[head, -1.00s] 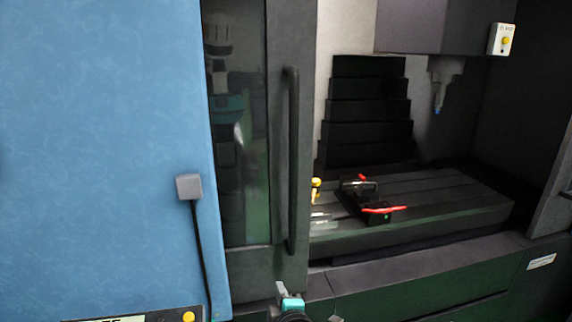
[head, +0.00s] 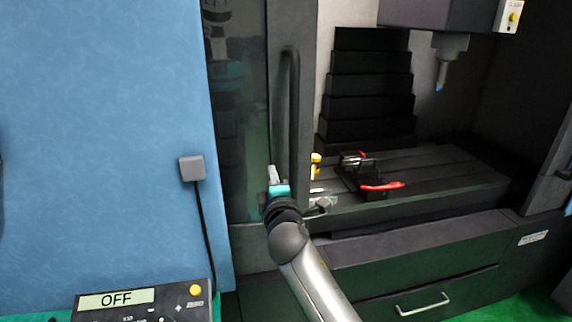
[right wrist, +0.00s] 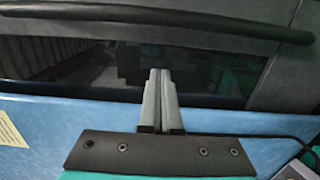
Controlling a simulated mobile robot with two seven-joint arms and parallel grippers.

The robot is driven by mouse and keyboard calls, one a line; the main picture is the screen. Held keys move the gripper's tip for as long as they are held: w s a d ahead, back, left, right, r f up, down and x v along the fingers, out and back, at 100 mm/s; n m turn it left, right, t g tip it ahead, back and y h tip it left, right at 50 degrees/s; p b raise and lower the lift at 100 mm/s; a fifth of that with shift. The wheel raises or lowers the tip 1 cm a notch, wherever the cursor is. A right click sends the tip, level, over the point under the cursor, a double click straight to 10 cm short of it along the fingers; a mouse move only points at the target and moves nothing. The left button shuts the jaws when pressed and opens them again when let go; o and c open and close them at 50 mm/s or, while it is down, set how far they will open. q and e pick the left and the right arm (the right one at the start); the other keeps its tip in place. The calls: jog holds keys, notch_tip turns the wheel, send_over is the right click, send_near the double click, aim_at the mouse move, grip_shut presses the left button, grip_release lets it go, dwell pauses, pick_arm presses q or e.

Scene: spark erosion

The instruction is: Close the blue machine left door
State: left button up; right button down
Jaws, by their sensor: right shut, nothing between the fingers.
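The left door (head: 255,232) is a dark sliding door with a tall window and a black vertical bar handle (head: 290,110). It stands open, slid left beside the blue panel, with the machine's inside exposed to its right. My right gripper (head: 272,174) is shut and empty, pointing up in front of the door, just left of the handle's lower part. In the right wrist view its closed fingers (right wrist: 159,74) lie before the dark window, and the handle (right wrist: 150,22) crosses above them, apart from the tips. My left gripper is not in view.
A blue panel (head: 90,130) with a grey box (head: 192,168) and cable fills the left. A control panel reading OFF (head: 118,299) is at lower left. Inside the machine are a slotted table (head: 450,180), a red-handled vise (head: 380,186) and a spindle (head: 449,60). A drawer (head: 400,285) is below.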

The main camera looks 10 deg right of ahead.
jog(key=w+d+p, duration=0.1)
jog(key=w+d, duration=0.3)
jog(key=shift+w, duration=0.3)
jog(key=shift+d, duration=0.1)
